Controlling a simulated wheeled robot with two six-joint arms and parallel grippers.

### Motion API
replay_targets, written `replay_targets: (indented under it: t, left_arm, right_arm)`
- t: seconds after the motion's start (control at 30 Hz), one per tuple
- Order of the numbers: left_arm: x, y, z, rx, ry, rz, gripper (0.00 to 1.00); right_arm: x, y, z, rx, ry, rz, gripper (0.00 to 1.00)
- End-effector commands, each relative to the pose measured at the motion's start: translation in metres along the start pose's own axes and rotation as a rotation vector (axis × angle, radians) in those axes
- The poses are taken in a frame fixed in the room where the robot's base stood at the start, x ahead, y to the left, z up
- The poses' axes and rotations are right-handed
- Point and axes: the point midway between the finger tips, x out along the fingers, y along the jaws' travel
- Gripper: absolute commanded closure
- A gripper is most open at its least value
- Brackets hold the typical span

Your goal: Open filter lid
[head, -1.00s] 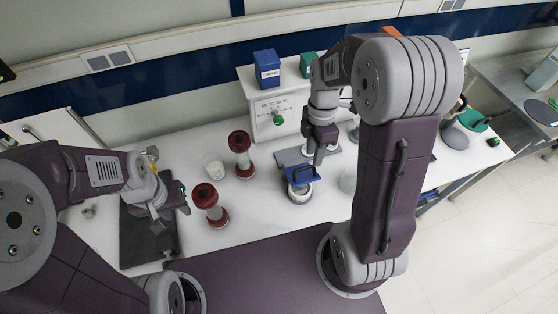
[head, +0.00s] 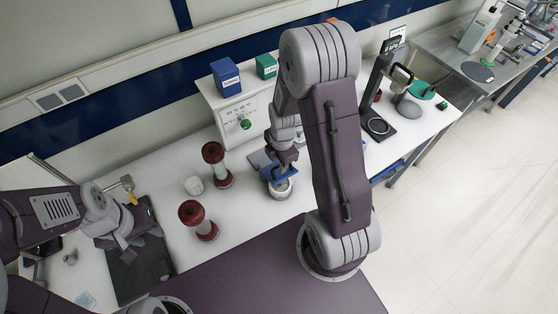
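A small round white-and-grey vessel (head: 282,189) stands on the white bench, with a blue part (head: 272,174) over its back edge. I cannot tell whether this blue part is the filter lid. My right gripper (head: 286,163) points down at the blue part, close to it or touching it. Its fingertips are too small and covered to show whether they are open or shut. My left gripper (head: 122,238) hangs at the left above a dark mat (head: 138,268); its fingers are not clear. A small yellow part (head: 132,198) shows beside its wrist.
A white cabinet (head: 237,118) bears a blue box (head: 226,77) and a green box (head: 267,66). A black stand (head: 378,125) is at the right.

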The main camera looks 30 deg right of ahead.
Motion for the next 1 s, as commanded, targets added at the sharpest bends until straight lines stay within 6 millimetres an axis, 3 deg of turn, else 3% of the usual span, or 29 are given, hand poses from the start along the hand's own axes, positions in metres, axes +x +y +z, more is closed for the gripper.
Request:
replay_targets:
  t: [0.17,0.3,1.0]
  left_arm:
    - [0.0001,0.0001,0.0,0.0,0.0,0.0,0.64]
    - [0.0001,0.0001,0.0,0.0,0.0,0.0,0.64]
    - [0.0001,0.0001,0.0,0.0,0.0,0.0,0.64]
  right_arm:
    - [0.0003,0.0003,0.0001,0.0,0.0,0.001,0.68]
    - [0.0001,0.0002,0.0,0.0,0.0,0.001,1.0]
    - [0.0,-0.0004,-0.0003,0.0,0.001,-0.002,1.0]
